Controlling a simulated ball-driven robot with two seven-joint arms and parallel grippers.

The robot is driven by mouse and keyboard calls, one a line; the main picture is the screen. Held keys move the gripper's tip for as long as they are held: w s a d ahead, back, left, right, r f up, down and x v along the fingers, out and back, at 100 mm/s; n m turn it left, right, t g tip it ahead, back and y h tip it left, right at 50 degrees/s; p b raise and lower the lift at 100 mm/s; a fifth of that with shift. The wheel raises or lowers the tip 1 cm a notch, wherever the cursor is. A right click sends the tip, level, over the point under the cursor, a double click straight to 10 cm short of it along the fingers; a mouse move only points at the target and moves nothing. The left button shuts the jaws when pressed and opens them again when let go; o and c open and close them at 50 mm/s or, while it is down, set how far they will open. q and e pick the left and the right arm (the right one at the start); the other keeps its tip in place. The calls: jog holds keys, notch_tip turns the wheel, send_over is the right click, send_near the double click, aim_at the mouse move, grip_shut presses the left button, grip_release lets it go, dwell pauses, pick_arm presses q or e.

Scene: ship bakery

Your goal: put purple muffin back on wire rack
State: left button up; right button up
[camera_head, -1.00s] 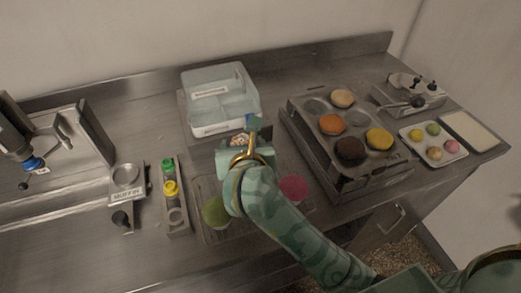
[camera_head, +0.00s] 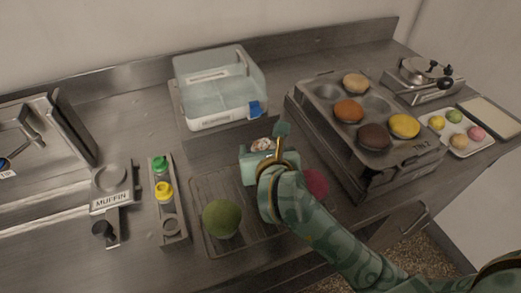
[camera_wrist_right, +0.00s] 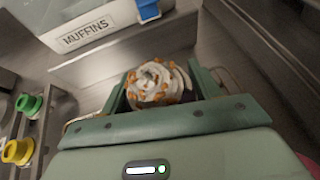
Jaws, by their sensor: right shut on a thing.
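In the head view the muffin's top (camera_head: 262,144) shows between the jaws. The gripper is over the far part of the wire rack (camera_head: 208,187), in front of the clear box; its height above the rack is unclear. A green ball-like item (camera_head: 221,218) sits at the rack's front left. A pink item (camera_head: 315,183) is at its right, partly hidden by my arm. My left gripper is out of view.
The clear lidded box (camera_head: 215,75) with a blue clip stands behind the rack. A muffin tin (camera_head: 330,92) with several coloured muffins is at right. A narrow holder with green and yellow caps (camera_head: 161,176) and a "MUFFIN" stand (camera_head: 112,190) are at left.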

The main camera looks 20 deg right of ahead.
jog(key=o, duration=0.7)
jog(key=shift+a+f, duration=0.1)
jog(key=shift+a, duration=0.2)
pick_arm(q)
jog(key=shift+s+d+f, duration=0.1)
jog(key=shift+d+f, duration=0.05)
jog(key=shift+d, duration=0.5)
pick_arm(e)
jog(key=shift+o, duration=0.2)
jog(key=shift+d, duration=0.1)
jog(key=shift+s+r, duration=0.1)
jog(key=shift+r, duration=0.15)
jog(key=p+v, duration=0.3)
jog(key=v, duration=0.8)
jog(key=shift+s, duration=0.4)
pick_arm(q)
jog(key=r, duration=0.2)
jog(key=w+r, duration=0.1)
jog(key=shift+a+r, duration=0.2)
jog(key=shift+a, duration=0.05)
